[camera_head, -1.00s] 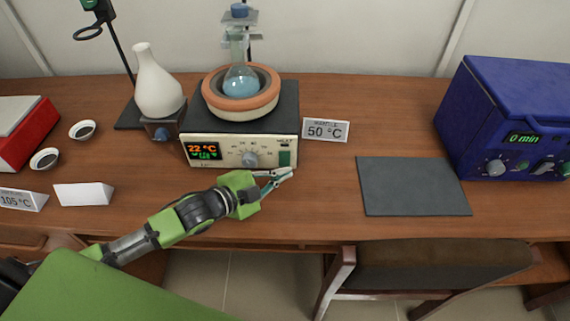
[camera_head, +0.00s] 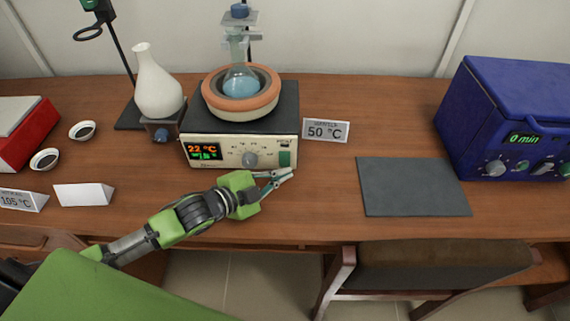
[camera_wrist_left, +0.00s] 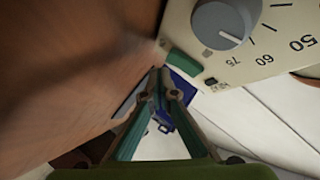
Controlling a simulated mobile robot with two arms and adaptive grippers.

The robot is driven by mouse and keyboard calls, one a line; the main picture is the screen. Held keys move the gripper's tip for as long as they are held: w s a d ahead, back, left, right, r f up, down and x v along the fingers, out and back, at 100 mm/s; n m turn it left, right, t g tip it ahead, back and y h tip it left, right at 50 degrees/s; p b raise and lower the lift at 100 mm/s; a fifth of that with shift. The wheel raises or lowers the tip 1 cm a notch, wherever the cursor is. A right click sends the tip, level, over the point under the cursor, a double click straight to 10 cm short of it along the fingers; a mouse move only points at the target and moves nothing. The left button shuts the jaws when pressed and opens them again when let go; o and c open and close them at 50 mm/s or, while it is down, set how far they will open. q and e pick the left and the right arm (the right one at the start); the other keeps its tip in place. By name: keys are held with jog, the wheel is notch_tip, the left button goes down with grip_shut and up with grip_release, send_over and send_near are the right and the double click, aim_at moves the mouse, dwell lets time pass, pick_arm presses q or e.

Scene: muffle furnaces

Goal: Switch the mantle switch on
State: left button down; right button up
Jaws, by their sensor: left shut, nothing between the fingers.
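The heating mantle (camera_head: 240,120) stands on the table with a round flask of blue liquid (camera_head: 241,84) in its orange-rimmed bowl. Its front panel has a lit display reading 22 °C (camera_head: 203,151), a grey knob (camera_head: 250,159) and a green switch (camera_head: 285,159) at the right end. The switch also shows in the left wrist view (camera_wrist_left: 184,61), close beyond the fingertips. My left gripper (camera_head: 290,173) is shut and empty, just in front of and below the switch; I cannot tell whether it touches the panel. My right gripper is not in view.
A 50 °C sign (camera_head: 326,130) stands right of the mantle. A dark mat (camera_head: 412,187) and a blue furnace (camera_head: 510,120) are further right. A white vase-like vessel (camera_head: 158,85) stands at left, near small dishes (camera_head: 82,130). A chair (camera_head: 430,270) stands at the front.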

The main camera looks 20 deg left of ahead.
pick_arm(q)
jog(key=shift+w+a, duration=0.1)
jog(key=shift+w, duration=0.3)
jog(key=shift+w+a+f, duration=0.1)
jog(key=shift+w, duration=0.2)
dwell(0.8)
jog(key=shift+s, duration=0.1)
jog(key=shift+s+d+r+p, duration=0.2)
jog(key=shift+s+d+p, duration=0.05)
jog(key=shift+s+p, duration=0.4)
jog(key=shift+f, duration=0.1)
